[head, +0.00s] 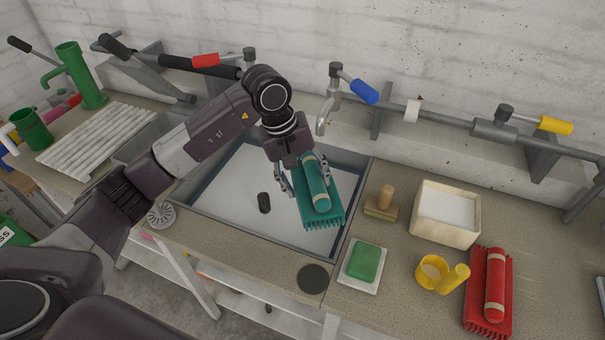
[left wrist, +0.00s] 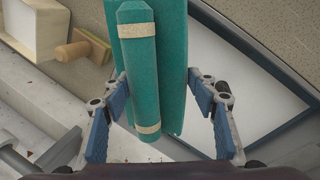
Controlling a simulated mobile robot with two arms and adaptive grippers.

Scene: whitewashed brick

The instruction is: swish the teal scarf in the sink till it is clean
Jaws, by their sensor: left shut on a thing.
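The teal scarf (head: 333,208) is a folded, fringed piece with a roll on top bound by beige bands. My left gripper (head: 305,180) is shut on it and holds it over the right part of the sink (head: 347,169). In the left wrist view the scarf (left wrist: 140,62) lies between the two blue-padded fingers (left wrist: 158,95). The sink holds a pale, flat surface; I cannot tell whether the scarf touches it. No clear stain shows on the visible side of the scarf. My right gripper is not in view.
A small dark cylinder (head: 264,203) shows in the sink. A tap (head: 325,112) stands behind it. On the right counter are a wooden brush (head: 381,203), a pale box (head: 417,222), green soap (head: 363,262), a yellow cup (head: 433,273) and a red scarf (head: 477,300). A ribbed drainer (head: 98,137) lies left.

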